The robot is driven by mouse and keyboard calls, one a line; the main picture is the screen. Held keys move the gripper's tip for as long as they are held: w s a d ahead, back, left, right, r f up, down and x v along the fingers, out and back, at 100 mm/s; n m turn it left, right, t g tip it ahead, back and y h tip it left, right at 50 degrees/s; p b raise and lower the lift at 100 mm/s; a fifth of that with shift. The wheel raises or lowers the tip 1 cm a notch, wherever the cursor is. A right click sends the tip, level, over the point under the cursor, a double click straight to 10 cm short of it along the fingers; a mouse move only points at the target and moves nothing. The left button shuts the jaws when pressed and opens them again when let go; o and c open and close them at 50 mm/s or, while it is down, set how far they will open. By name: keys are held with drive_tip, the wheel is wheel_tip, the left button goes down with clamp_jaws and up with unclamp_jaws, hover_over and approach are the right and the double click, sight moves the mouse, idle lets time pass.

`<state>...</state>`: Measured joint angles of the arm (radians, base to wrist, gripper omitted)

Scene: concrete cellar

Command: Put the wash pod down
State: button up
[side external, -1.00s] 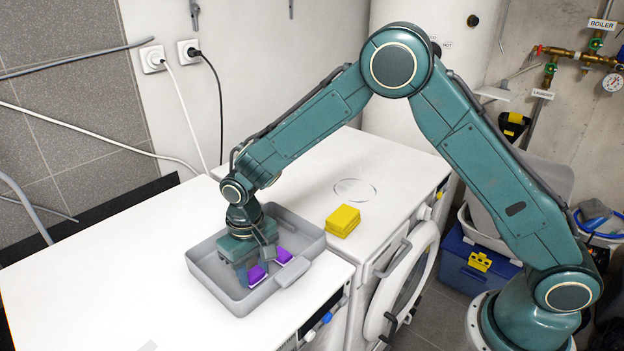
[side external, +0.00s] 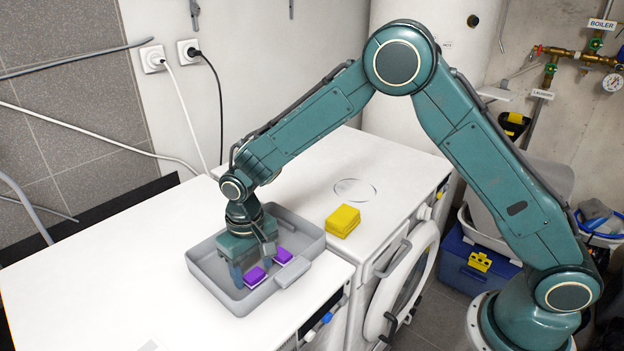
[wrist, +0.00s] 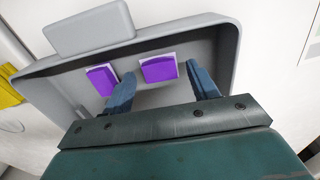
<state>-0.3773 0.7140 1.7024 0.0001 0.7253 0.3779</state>
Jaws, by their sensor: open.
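Two purple-and-white wash pods lie in a grey tray (side external: 211,283). The front-left pod (side external: 255,277) is on the tray floor, and in the wrist view this pod (wrist: 158,68) lies between the fingertips, with a gap on each side. The other pod (side external: 283,256) is close by to the right, and in the wrist view it (wrist: 102,80) lies just outside the left finger. My gripper (side external: 253,264) points down into the tray. Its fingers are apart and hold nothing, and they also show in the wrist view (wrist: 160,72).
A yellow stack (side external: 343,221) sits on the white machine top right of the tray, and its edge shows in the wrist view (wrist: 8,88). The tray walls and front handle (side external: 294,272) surround the work. The white top (side external: 130,270) left of the tray is clear.

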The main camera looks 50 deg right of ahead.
sight(257, 273)
wheel_tip(257, 273, up, 11)
drive_tip(key=shift+r, duration=0.2)
idle(0.4)
idle(0.4)
drive_tip(key=s+d+r+t, duration=0.3)
drive_tip(key=s+d+r, duration=0.9)
drive_tip(key=r, duration=0.1)
drive_tip(key=s+d+t, duration=0.1)
drive_tip(key=s+d, duration=0.2)
drive_tip(key=s, duration=0.5)
drive_tip(key=s+d+t, duration=0.1)
drive_tip(key=s+d, duration=0.2)
drive_tip(key=s, duration=0.5)
drive_tip(key=shift+f+t, duration=0.15)
drive_tip(key=shift+t, duration=0.15)
